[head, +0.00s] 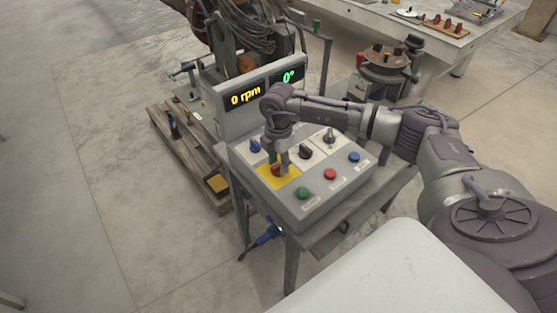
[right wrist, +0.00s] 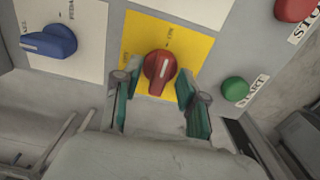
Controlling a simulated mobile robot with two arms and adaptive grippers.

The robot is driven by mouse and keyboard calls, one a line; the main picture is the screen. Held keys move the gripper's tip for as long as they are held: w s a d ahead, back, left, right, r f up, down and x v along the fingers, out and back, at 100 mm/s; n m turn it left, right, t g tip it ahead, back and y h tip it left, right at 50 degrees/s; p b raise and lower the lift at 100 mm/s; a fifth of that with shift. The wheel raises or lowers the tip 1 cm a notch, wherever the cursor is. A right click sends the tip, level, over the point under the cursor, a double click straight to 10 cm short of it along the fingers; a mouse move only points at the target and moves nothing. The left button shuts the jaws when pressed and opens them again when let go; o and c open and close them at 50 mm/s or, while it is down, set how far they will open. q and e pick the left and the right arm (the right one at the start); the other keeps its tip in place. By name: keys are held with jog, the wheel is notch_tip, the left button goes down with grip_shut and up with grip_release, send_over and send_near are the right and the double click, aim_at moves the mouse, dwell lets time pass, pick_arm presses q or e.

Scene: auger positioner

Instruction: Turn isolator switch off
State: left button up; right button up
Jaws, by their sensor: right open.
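The isolator switch (right wrist: 159,71) is a red rotary knob on a yellow plate (right wrist: 197,45) in the right wrist view. In the head view the red knob (head: 277,170) shows partly behind the gripper, on the yellow plate of the grey control box (head: 313,197). My right gripper (right wrist: 157,102) is open, with one green-padded finger on each side of the knob and a visible gap to both. It points down at the switch. My left gripper is not in view.
A blue knob (right wrist: 48,42) is left of the yellow plate. A green button (right wrist: 235,89) and a red button (right wrist: 293,8) are to the right. In the head view, a black knob (head: 305,152) and a blue button (head: 353,157) share the panel. The display (head: 245,97) reads 0 rpm.

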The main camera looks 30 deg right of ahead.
grip_shut()
